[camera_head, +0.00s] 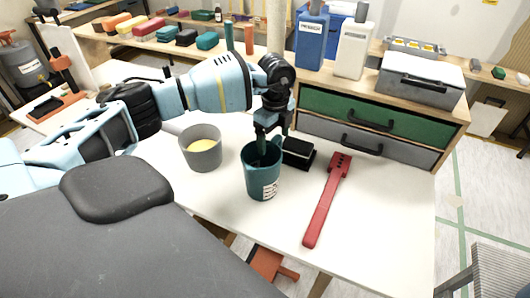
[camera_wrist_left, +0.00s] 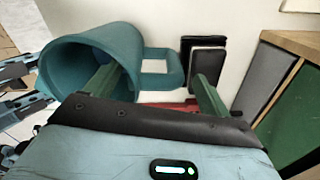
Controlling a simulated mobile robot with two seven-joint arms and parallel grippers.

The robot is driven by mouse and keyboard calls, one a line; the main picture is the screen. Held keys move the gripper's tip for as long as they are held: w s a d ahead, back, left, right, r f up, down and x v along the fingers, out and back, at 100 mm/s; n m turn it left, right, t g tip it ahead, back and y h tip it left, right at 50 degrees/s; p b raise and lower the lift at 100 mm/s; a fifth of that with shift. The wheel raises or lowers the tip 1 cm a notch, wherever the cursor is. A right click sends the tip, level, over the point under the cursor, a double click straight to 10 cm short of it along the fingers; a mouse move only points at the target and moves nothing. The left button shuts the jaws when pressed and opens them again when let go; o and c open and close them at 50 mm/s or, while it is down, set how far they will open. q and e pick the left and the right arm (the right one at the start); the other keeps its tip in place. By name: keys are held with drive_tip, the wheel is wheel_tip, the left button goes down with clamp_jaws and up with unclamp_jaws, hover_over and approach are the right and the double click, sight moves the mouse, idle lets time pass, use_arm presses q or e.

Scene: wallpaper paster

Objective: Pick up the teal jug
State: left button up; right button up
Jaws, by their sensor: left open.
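The teal jug (camera_head: 262,180) stands upright on the white table in the head view, with a pale label on its side. My left gripper (camera_head: 269,148) points down at the jug's rim and is open. In the left wrist view the jug (camera_wrist_left: 62,72) lies at the left with its handle (camera_wrist_left: 178,68) toward the right. One finger overlaps the jug's mouth, and the other is on the far side of the handle. The handle lies between the fingers, and nothing is gripped. My right gripper is not in view.
A grey pot (camera_head: 201,155) with yellowish contents stands left of the jug. A black block (camera_head: 299,152) lies close behind the handle side. A red tool (camera_head: 325,205) lies to the right. A drawer unit (camera_head: 345,112) stands behind.

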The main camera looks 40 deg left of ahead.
use_arm(q)
wheel_tip(320, 180, down, 2)
drive_tip(key=shift+f, duration=0.1)
